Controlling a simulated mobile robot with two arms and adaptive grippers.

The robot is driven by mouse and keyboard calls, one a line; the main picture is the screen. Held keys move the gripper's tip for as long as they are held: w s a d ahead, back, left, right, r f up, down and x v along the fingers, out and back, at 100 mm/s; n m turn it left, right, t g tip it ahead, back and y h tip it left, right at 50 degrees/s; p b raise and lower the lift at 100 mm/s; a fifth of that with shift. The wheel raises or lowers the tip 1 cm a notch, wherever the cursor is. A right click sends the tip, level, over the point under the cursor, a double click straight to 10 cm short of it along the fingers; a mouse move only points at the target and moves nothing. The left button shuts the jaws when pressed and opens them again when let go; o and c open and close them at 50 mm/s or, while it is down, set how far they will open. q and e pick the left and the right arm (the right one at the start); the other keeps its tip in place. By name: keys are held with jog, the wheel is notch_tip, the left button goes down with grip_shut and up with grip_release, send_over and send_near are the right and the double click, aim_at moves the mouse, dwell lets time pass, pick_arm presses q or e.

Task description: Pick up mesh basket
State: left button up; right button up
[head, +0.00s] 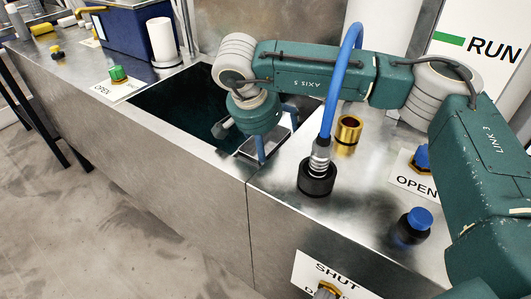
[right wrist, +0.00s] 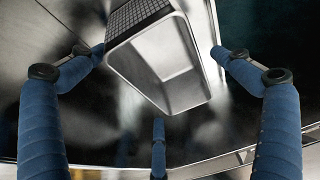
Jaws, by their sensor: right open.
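A rectangular metal basket (right wrist: 160,62) with an open hollow and a dark mesh side shows in the right wrist view. In the head view, a metal piece that seems to be the same basket (head: 272,143) shows at the right end of the sunken tank, partly hidden by my wrist and fingers. My right gripper (head: 262,146) is open and points down there. In the wrist view its blue fingers stand spread around the basket, two at its sides and one below. Whether any finger touches it I cannot tell. My left gripper is out of view.
The dark tank (head: 170,121) is sunk in the steel bench. A blue hose with a black base (head: 317,180), a brass ring (head: 348,129) and blue-capped valves (head: 417,219) stand right of it. A blue box (head: 128,27) and white cylinder (head: 162,40) stand at the back left.

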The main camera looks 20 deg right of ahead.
jog(key=shift+f, duration=0.1)
jog(key=shift+c, duration=0.3)
jog(key=c, duration=1.2)
jog(key=shift+c, duration=0.2)
jog(key=shift+r, duration=0.2)
